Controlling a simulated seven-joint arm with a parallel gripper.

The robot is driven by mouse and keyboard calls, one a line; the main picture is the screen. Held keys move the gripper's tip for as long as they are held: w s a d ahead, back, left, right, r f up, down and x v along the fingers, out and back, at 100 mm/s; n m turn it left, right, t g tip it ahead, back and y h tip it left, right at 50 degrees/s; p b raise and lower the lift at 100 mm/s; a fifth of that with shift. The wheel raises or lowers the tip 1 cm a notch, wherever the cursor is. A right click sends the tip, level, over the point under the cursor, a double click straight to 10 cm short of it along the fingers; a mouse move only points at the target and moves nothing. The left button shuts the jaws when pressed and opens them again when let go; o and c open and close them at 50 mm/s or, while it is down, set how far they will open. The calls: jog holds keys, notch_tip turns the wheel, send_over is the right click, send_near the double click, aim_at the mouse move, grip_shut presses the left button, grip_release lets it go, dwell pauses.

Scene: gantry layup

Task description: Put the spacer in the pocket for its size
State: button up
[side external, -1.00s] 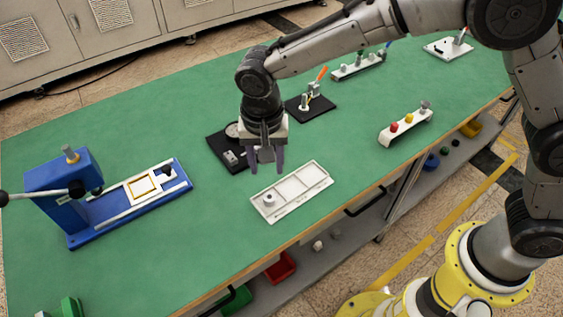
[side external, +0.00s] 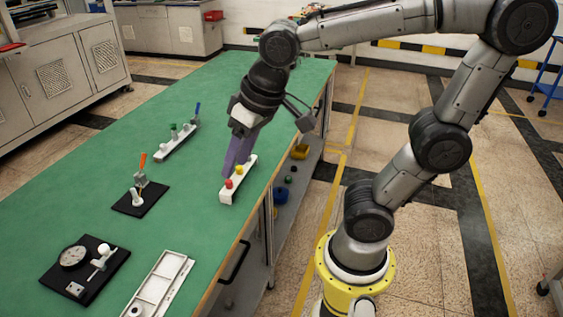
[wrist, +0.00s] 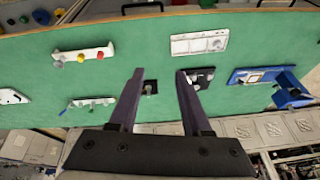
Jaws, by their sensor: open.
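The white tray (side external: 172,272) with shallow rectangular pockets lies at the bottom of the side view, cut off by the frame edge. A small round grey piece (side external: 135,311), which looks like the spacer, sits in its nearest pocket. My gripper (side external: 232,172) is open and points down by the white stand with coloured knobs, well away from the tray. In the wrist view its fingers (wrist: 155,75) are apart with nothing held between them.
The white stand (side external: 227,196) carries red and yellow knobs. A black plate with a dial gauge (side external: 93,272), a black plate with an orange-handled clamp (side external: 150,200) and a white rack (side external: 170,150) stand on the green table. A blue press (wrist: 285,92) shows in the wrist view.

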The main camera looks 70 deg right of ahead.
jog(key=s+d+f+n+t, duration=0.1)
jog(key=s+d, duration=0.2)
jog(key=s, duration=0.4)
jog(key=shift+s+d+f+n, duration=0.15)
jog(key=shift+s+f+n, duration=0.2)
jog(key=shift+n, duration=0.05)
dwell(1.6)
